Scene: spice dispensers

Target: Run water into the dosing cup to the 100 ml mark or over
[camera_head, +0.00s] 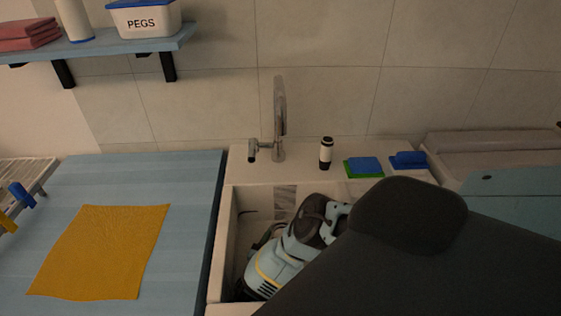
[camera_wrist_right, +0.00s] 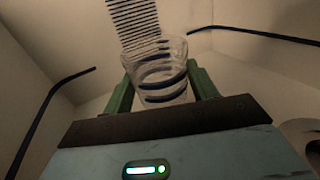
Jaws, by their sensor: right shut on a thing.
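The dosing cup (camera_wrist_right: 158,72) is clear with dark bands and shows in the right wrist view. My right gripper (camera_wrist_right: 163,85) is shut on it, one green finger on each side. A striped grey column (camera_wrist_right: 137,22) shows just beyond the cup's rim; I cannot tell whether it is running water. The level in the cup is not readable. In the head view the tap (camera_head: 279,115) stands behind the sink (camera_head: 222,235), its lever on the left. My right arm reaches down into the sink and hides the cup there. My left gripper is not in view.
A dark bottle (camera_head: 326,153), a sponge (camera_head: 363,167) and a blue brush (camera_head: 409,160) stand on the sink's back ledge. A yellow cloth (camera_head: 100,252) lies on the blue counter (camera_head: 190,210) to the left. A shelf (camera_head: 110,48) with a PEGS box (camera_head: 145,20) hangs above.

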